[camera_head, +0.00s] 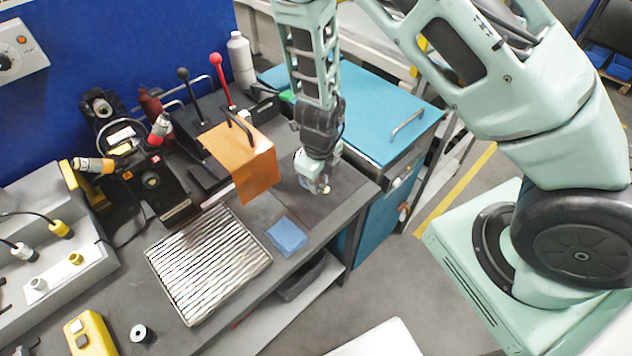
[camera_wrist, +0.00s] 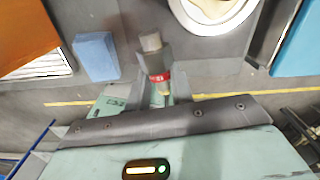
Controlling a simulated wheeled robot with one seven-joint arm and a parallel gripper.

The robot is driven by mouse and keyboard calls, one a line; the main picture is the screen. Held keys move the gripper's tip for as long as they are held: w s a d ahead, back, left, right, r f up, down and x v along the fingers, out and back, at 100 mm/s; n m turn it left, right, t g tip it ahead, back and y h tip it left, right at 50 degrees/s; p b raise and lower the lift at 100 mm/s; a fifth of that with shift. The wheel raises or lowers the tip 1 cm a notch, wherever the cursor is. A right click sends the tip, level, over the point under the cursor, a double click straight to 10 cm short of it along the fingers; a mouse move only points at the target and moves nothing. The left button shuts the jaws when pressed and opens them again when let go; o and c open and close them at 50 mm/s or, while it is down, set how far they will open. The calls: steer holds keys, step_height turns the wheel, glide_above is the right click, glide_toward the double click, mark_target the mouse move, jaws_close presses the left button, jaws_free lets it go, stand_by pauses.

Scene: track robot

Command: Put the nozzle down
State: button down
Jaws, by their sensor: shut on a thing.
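My gripper (camera_head: 318,182) is above the right end of the grey bench (camera_head: 345,190), pointing down. In the wrist view my gripper (camera_wrist: 160,90) is shut on the nozzle (camera_wrist: 152,44), a small grey cylinder with a red band and a brass-coloured part. The nozzle's grey end points away from the jaws. In the head view the jaws mostly hide it, and I cannot tell whether it touches the bench.
A blue block (camera_head: 287,236) lies left of my gripper, beside a ribbed metal tray (camera_head: 207,262). An orange sheet (camera_head: 245,160) hangs close behind. A white round object (camera_wrist: 212,14) is near the nozzle. A turquoise cabinet (camera_head: 370,105) adjoins the bench.

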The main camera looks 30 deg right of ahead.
mark_target(319, 209)
steer(key=f+b, duration=0.2)
steer(key=f, duration=0.2)
steer(key=f+b, duration=0.1)
steer(key=f, duration=0.3)
steer(key=shift+s+a+f+b, duration=0.1)
steer(key=shift+s+f+b, duration=0.15)
steer(key=shift+b, duration=0.15)
steer(key=shift+f, duration=0.2)
steer(key=c, duration=1.2)
jaws_free()
steer(key=shift+r, duration=0.1)
